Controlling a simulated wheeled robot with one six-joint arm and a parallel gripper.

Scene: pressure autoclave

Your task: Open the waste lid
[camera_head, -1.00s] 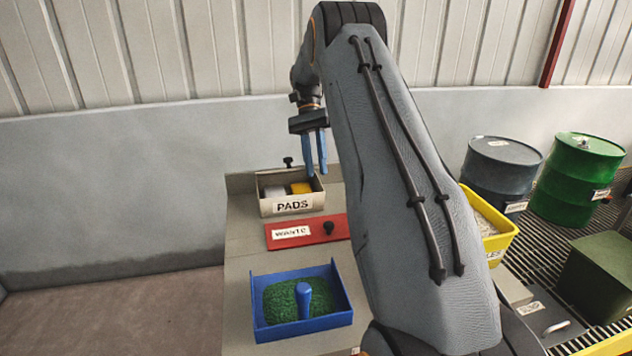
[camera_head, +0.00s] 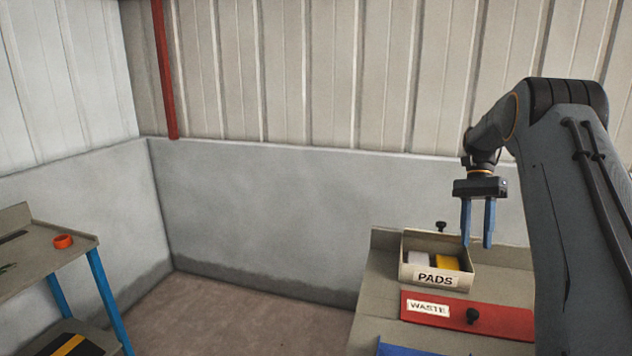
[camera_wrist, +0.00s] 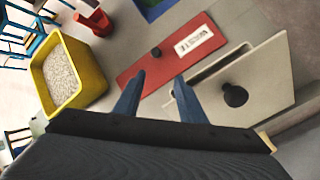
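In the wrist view the open fingers (camera_wrist: 157,88) also show empty. My arm hides the lid's right end in the head view.
The PADS box (camera_head: 437,277) holds a white and a yellow pad. A blue tray (camera_head: 405,351) edges into the bottom. A yellow bin of pale granules (camera_wrist: 72,75) stands left in the wrist view. A side table with an orange ring (camera_head: 63,241) stands far left.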

